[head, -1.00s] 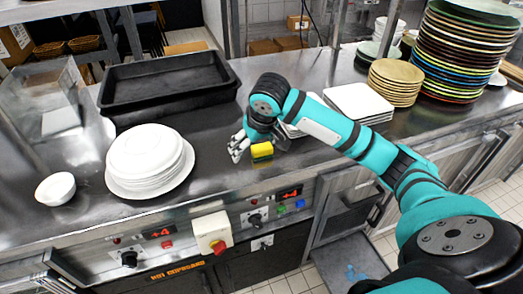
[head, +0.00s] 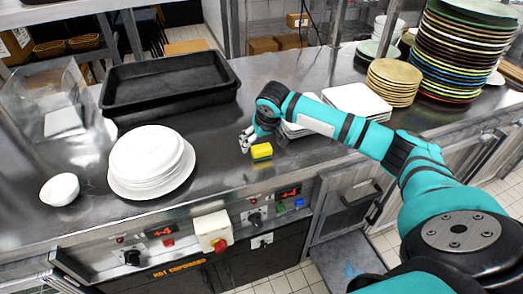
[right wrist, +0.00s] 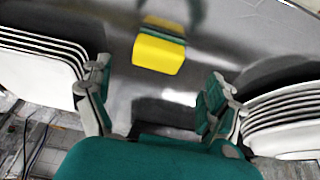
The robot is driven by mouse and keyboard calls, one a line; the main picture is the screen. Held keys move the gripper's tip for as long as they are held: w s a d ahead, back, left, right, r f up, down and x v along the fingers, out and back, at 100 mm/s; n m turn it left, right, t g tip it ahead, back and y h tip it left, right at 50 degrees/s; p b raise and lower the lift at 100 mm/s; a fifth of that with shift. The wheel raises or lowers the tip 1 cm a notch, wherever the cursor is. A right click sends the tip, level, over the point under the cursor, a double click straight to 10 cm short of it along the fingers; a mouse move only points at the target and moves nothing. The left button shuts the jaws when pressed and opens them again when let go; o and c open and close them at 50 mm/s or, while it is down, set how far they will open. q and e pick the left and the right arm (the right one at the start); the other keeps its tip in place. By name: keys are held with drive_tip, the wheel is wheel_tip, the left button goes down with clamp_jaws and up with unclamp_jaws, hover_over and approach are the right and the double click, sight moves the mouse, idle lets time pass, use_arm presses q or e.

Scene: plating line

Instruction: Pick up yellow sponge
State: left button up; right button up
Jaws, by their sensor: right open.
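The yellow sponge (head: 261,151) with a green layer lies on the steel counter near its front edge. It also shows in the right wrist view (right wrist: 159,53), ahead of the fingers and in the gap between them. My right gripper (head: 249,139) is just behind and left of the sponge in the head view. In the right wrist view its fingers (right wrist: 160,108) are spread wide with nothing between them. The sponge is not held. My left gripper is not in view.
A stack of round white plates (head: 150,170) and a white bowl (head: 60,189) stand left. A black tray (head: 168,82) lies behind. Square white plates (head: 358,102) stand behind my right arm. Tan plates (head: 394,83) and a tall coloured stack (head: 462,52) are right. Counter left of the sponge is clear.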

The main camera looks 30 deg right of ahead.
sight(262, 147)
drive_tip(key=p+x, duration=0.1)
drive_tip(key=x, duration=0.3)
drive_tip(key=shift+s+d+f, duration=0.1)
drive_tip(key=shift+d+f, duration=0.05)
drive_tip(key=shift+d, duration=0.05)
drive_tip(key=shift+w+f, duration=0.25)
drive_tip(key=shift+f, duration=0.25)
drive_tip(key=c, duration=1)
